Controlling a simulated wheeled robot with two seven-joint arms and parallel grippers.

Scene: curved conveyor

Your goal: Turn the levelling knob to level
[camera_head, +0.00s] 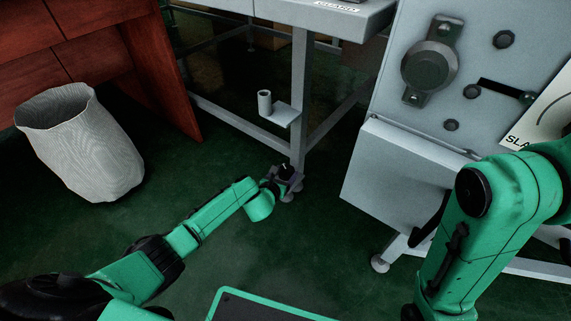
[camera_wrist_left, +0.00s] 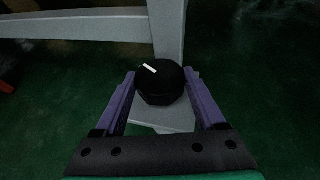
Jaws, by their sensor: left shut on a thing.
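The levelling knob (camera_wrist_left: 160,84) is black and faceted, with a white mark on its top. In the left wrist view it sits at the foot of a grey frame leg, above a pale grey plate (camera_wrist_left: 165,119). The white mark slants, running from upper left to lower right. My left gripper (camera_wrist_left: 161,83) has its two purple fingers on either side of the knob, shut on it. In the head view my left gripper (camera_head: 285,177) is low at the bottom of the leg (camera_head: 299,100), and mostly hides the knob. My right arm shows at the right, but its gripper is not visible.
A small bracket with a grey cylinder (camera_head: 265,103) sticks out from the frame above my left gripper. A light grey machine panel (camera_head: 400,180) stands to the right. A pale waste bin (camera_head: 82,145) and a red-brown desk (camera_head: 90,50) are at the left. Green floor between is clear.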

